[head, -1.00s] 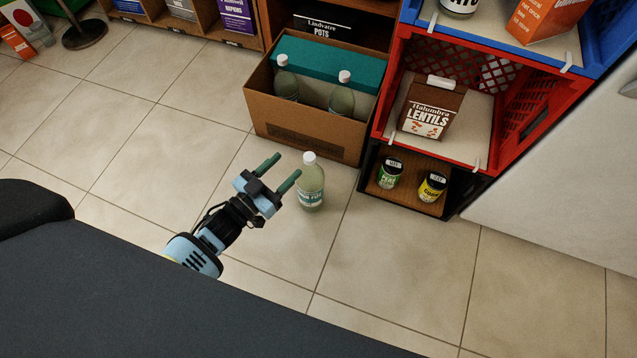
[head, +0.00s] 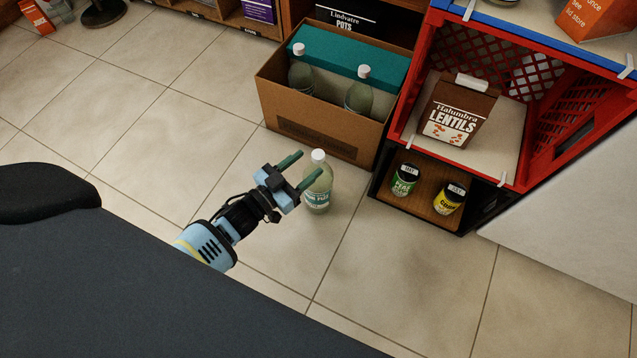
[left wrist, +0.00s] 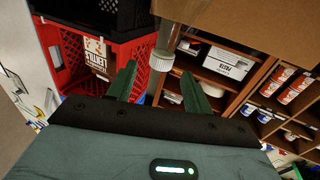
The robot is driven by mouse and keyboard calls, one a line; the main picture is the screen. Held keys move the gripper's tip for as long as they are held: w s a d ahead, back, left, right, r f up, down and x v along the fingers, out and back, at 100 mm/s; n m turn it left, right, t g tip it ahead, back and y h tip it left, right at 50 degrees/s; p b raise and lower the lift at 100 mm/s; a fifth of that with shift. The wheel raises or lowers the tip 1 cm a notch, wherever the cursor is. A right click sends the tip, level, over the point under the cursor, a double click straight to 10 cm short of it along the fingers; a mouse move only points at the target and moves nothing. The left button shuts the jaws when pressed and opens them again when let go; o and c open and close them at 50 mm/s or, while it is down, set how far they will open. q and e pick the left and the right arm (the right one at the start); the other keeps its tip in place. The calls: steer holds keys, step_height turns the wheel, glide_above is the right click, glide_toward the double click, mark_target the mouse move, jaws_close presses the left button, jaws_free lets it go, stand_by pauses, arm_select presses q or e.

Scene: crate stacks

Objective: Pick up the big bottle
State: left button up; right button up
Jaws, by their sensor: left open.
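A big pale green bottle (head: 319,196) with a white cap and a green label stands upright on the tiled floor, in front of the cardboard box. My left gripper (head: 309,164) is open and empty at its upper left in the head view. One finger overlaps the bottle's shoulder there; I cannot tell whether it touches. In the left wrist view, a white cap (left wrist: 161,60) shows between the open fingers (left wrist: 158,76); I cannot tell from that view which bottle it belongs to. My right gripper is not in view.
The cardboard box (head: 310,135) holds two similar bottles (head: 301,76) and a teal box. To its right, a red crate (head: 450,150) with a lentils box (head: 459,112) stacks above a black crate (head: 418,215) with two small jars.

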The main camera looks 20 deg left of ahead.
mark_target(314, 160)
arm_select(q)
steer(key=b+x, duration=0.1)
steer(key=x, duration=0.1)
steer(key=b+x, duration=0.1)
steer(key=x, duration=0.1)
steer(key=shift+w+f, duration=0.2)
steer(key=shift+f, duration=0.05)
steer(key=shift+w+d, duration=0.15)
steer(key=shift+w, duration=0.2)
steer(key=shift+r, duration=0.1)
jaws_close()
stand_by(0.3)
stand_by(0.4)
steer(key=shift+r, duration=0.15)
